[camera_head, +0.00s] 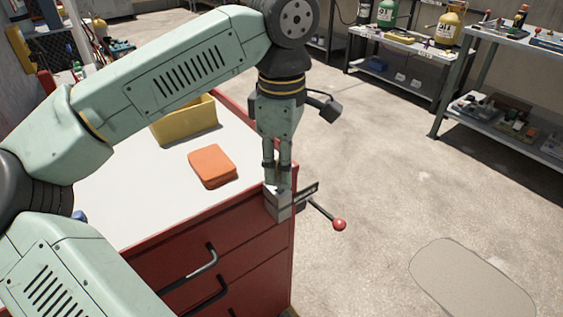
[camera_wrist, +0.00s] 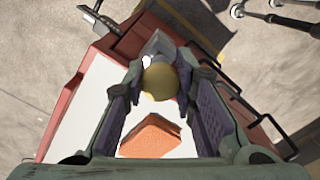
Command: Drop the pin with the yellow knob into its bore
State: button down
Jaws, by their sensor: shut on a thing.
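In the wrist view the yellow knob (camera_wrist: 160,83) of the pin sits between the fingertips of my gripper (camera_wrist: 160,76), which is shut on it. The pin's shank is hidden below the knob. A grey metal block (camera_wrist: 157,46) lies just beyond the knob, at the cabinet's corner. In the head view my gripper (camera_head: 277,182) points straight down right over the grey block (camera_head: 280,208); the fingers hide the knob there. The bore cannot be made out, and I cannot tell whether the pin's tip is in it.
The block is at the corner of a red drawer cabinet (camera_head: 225,251), with a red-balled lever (camera_head: 339,224) sticking out right. Shelves with tools and cylinders stand back right.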

jog(key=shift+f, duration=0.35)
jog(key=c, duration=1.2)
grip_release()
jog(key=shift+c, duration=0.2)
